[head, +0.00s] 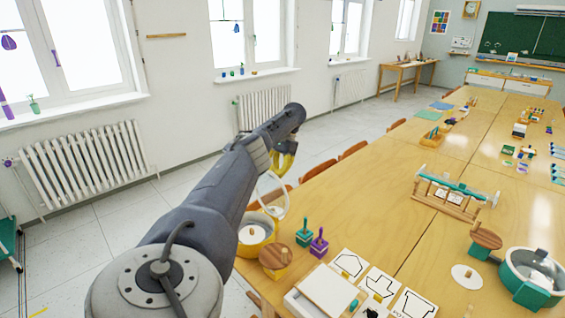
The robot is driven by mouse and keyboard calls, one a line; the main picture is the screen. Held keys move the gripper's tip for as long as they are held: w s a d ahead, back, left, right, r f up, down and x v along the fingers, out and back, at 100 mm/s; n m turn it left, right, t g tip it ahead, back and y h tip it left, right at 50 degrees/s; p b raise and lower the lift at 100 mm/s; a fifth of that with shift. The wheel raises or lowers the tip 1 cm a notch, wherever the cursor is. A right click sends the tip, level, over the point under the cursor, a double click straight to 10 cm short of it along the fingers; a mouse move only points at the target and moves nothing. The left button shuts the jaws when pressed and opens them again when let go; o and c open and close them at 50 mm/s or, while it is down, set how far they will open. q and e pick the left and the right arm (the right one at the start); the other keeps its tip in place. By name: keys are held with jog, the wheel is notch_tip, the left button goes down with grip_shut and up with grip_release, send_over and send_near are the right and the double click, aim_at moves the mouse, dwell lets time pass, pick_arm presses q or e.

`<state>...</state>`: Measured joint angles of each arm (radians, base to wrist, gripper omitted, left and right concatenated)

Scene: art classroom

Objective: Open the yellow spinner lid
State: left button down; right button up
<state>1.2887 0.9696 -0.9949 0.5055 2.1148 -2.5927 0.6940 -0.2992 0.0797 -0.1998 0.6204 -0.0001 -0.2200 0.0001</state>
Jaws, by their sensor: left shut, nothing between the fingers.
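The yellow spinner (269,235) is a round yellow-rimmed tub with a pale inside and a small wooden peg at its centre. It stands at the table's left edge, partly hidden by my left arm. A clear, rounded lid (283,207) stands tilted up above its far side, its left part hidden behind the arm. My left gripper (284,168) is shut and empty, pointing down just above the lid's top. I cannot tell whether they touch. My right gripper is not in view.
A wooden disc (275,254) sits just right of the tub. Green (304,238) and purple (319,245) stamps, shape cards (383,284) and a white box (322,290) lie nearby. A teal spinner (512,273) stands at right. Chairs (319,170) line the left edge. The table's middle has free room.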

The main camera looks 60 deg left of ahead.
pick_arm(q)
jog(key=shift+w+f, duration=0.15)
jog(key=shift+f, duration=0.1)
jog(key=c, duration=2.2)
grip_release()
jog(key=c, duration=1.1)
grip_release()
jog(key=shift+o, duration=0.3)
jog(key=shift+a, duration=0.2)
jog(key=shift+d+r, duration=0.1)
jog(key=shift+r, duration=0.05)
jog(key=shift+r, duration=4.95)
